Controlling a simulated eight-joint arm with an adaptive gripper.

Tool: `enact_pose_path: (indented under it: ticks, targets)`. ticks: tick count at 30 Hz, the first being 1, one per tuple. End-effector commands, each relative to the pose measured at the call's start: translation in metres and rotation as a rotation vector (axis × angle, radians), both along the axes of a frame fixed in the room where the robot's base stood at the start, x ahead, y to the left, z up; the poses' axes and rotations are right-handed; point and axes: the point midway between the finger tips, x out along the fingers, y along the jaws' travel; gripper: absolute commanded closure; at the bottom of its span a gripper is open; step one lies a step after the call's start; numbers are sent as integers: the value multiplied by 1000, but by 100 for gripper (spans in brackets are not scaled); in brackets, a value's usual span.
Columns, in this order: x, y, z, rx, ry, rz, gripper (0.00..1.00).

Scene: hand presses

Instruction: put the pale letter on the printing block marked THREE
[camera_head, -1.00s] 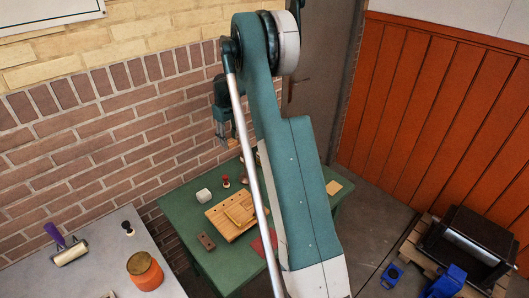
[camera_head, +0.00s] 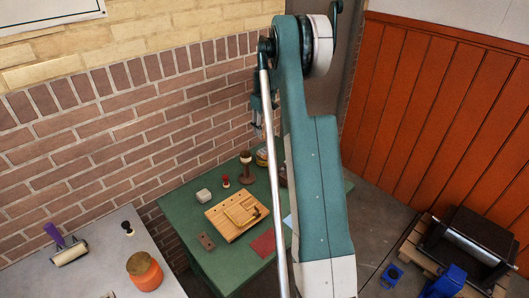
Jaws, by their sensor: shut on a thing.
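My gripper (camera_head: 257,120) hangs in front of the brick wall, above the far side of the green table, partly hidden by my own arm. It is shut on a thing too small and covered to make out. I cannot identify the pale letter; a pale blue flat piece (camera_head: 288,222) lies on the table, partly behind my arm. A wooden board (camera_head: 222,224) with a raised wooden part lies mid-table. No mark THREE is readable, so I cannot tell which thing is the printing block.
The green table (camera_head: 185,210) also holds a pale block (camera_head: 203,195), a small red stamp (camera_head: 226,181), a brown knobbed stamp (camera_head: 246,170), a grey-brown block (camera_head: 206,241) and a red square (camera_head: 264,243). A grey table (camera_head: 100,275) carries an orange jar (camera_head: 144,270).

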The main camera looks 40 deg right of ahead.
Motion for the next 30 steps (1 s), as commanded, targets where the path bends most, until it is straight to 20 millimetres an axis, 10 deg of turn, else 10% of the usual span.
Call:
enact_pose_path:
  ticks: [30]
  targets:
    - [0, 0, -63, 0, 0, 0, 75]
